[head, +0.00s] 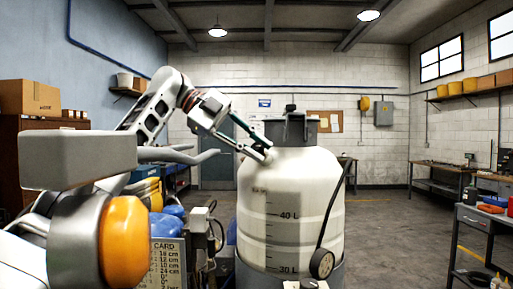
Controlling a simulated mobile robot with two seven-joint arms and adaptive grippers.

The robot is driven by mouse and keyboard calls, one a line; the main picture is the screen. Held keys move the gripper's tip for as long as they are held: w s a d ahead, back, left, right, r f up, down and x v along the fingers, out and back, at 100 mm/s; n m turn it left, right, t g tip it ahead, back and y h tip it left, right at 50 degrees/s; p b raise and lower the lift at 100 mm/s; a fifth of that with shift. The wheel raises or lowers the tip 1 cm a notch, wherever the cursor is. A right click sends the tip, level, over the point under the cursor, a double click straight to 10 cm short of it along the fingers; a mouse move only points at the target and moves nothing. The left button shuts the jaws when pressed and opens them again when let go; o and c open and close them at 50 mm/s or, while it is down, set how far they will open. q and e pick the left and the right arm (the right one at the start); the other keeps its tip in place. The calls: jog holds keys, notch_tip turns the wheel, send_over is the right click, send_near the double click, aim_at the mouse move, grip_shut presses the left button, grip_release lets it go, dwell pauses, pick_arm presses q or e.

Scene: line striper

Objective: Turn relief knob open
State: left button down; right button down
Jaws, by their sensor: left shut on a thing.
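A large white tank (290,205) with litre marks stands upright in the middle of the head view. A dark grey cap (291,130) sits on its top. My left gripper (264,151) reaches in from the upper left to the tank's left shoulder. Its fingers are shut on a small part there, apparently the relief knob, which the fingertips mostly hide. I cannot tell which way the knob is turned. My right gripper is not in view.
A workbench (485,222) stands at right. Floor between tank and bench is open.

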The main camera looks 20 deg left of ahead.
pick_arm(q)
jog(key=shift+f+m, duration=0.15)
jog(key=shift+m, duration=0.15)
dwell(0.4)
jog(key=c, duration=1.8)
grip_release()
jog(key=shift+a+r, duration=0.15)
jog(key=shift+r, duration=0.1)
jog(key=s+a, duration=0.1)
jog(key=a, duration=0.3)
jog(key=s+a+r, duration=0.1)
jog(key=a, duration=0.4)
jog(key=s+a, duration=0.2)
jog(key=a, duration=0.2)
jog(key=shift+a+r, duration=0.2)
jog(key=shift+a, duration=0.1)
